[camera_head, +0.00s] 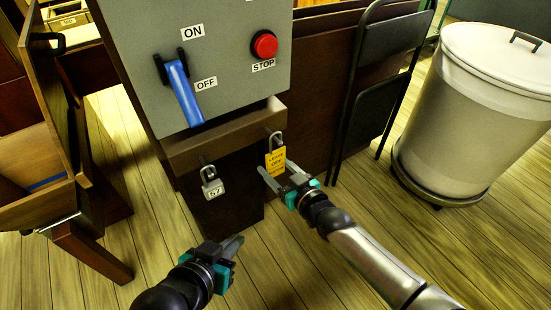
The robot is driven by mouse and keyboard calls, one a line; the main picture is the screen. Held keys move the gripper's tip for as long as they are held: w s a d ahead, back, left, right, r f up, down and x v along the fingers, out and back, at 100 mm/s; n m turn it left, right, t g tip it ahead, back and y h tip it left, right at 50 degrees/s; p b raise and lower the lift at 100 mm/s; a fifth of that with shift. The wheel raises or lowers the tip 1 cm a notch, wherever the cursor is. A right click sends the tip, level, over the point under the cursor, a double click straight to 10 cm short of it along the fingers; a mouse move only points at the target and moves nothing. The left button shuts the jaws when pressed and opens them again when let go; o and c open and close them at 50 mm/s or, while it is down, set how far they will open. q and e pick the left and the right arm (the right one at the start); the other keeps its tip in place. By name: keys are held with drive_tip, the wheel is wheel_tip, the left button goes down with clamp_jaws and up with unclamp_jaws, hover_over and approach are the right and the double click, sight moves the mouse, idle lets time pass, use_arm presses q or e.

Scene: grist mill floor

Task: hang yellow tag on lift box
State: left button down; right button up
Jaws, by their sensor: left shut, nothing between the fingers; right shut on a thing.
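The grey lift box (140,30) has a blue lever (184,95) pointing down beside the OFF label and a red STOP button (264,44). The yellow tag (275,159), with dark print, is upright in front of the right end of the brown ledge (215,138) under the box. A grey metal loop or padlock (276,138) shows at its top; whether the tag hangs from it I cannot tell. My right gripper (274,168) is shut on the tag's lower part. My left gripper (233,245) is shut and empty, low above the floor.
A silver padlock marked 57 (212,187) hangs below the ledge's left part. A folded black chair (345,100) leans right of the box, with a large pale bin (490,80) beyond. A wooden cabinet (45,130) stands left. The plank floor in front is clear.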

drive_tip(key=shift+r, duration=0.4)
drive_tip(key=f+p+v, duration=0.1)
drive_tip(key=p+v, duration=0.3)
drive_tip(key=v, duration=0.3)
drive_tip(key=shift+s+d+f, duration=0.2)
drive_tip(key=shift+s, duration=0.05)
idle(0.8)
idle(0.3)
